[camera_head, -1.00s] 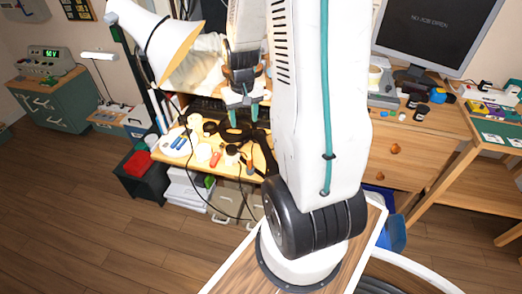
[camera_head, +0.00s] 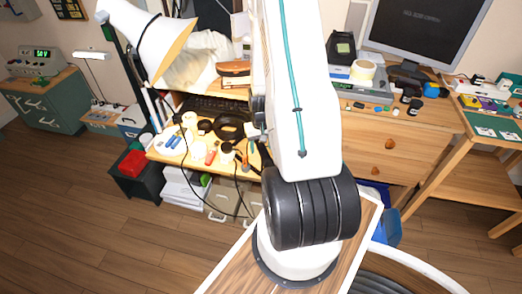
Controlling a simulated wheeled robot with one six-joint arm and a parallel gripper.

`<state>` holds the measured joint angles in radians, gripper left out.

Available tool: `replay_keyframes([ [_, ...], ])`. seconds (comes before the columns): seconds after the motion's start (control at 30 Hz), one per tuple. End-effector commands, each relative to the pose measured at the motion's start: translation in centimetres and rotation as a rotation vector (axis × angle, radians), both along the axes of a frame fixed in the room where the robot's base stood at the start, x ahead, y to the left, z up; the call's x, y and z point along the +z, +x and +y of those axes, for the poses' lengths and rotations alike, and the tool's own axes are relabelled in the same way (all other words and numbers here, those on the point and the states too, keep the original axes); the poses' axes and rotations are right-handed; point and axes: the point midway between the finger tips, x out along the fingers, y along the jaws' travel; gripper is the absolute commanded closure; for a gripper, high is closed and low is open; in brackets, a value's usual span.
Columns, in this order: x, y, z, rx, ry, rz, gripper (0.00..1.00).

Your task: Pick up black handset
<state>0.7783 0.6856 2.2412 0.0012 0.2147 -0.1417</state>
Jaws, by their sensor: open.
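A black curved object (camera_head: 231,125) lies on the small wooden desk, just left of my arm. It may be the black handset, but it is too small and dark to be sure. My arm stands upright in front of the desk and hides what is behind it. A small part of my wrist shows at the arm's left edge, beside the black object. My gripper's fingers are hidden behind the arm.
A black keyboard (camera_head: 205,103) lies behind. A monitor (camera_head: 425,30) stands on the right desk. The floor at left is clear.

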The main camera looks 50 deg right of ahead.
Motion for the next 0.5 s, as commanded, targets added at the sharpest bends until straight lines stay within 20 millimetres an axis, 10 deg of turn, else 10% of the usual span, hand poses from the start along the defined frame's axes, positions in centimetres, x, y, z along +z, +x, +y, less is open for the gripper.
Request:
replay_keyframes([
  [0.3, -0.77, 0.01, -0.01, 0.0, 0.0, 0.0, 0.45],
  [0.5, -0.76, 0.01, 0.01, 0.0, 0.0, 0.0, 0.98],
])
